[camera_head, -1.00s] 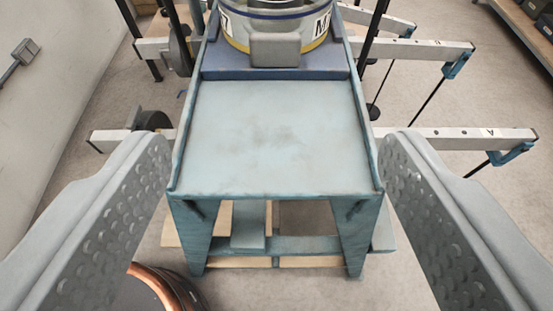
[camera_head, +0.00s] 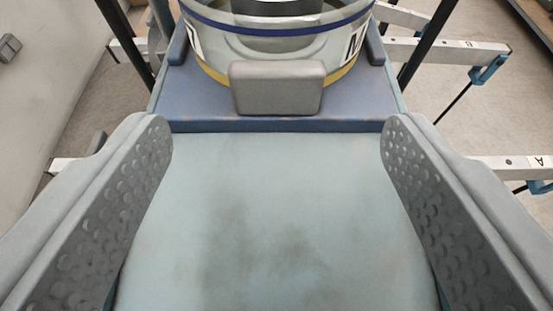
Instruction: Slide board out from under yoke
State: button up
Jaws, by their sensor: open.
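The board (camera_head: 200,100) looks like a dark blue slab at the far end of a pale blue table, with raised edges at its sides. A grey block (camera_head: 277,88) stands at its front edge like a handle. A round, banded vessel with dark letters (camera_head: 215,50) sits on the board behind the block. My gripper (camera_head: 276,135) is open and empty above the pale tabletop, one finger on each side, short of the grey block. No yoke can be made out clearly; whatever lies above the vessel is out of frame.
The pale blue tabletop (camera_head: 275,220) is bare in front of the board. Black posts (camera_head: 128,45) rise at left and right. White beams with blue end brackets (camera_head: 487,70) reach out on the right. A wall is at far left.

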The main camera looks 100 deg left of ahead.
aim_at(276, 87)
jog(key=shift+x, duration=2.8)
jog(key=shift+c, duration=0.2)
jog(key=shift+d, duration=0.1)
jog(key=c, duration=1.2)
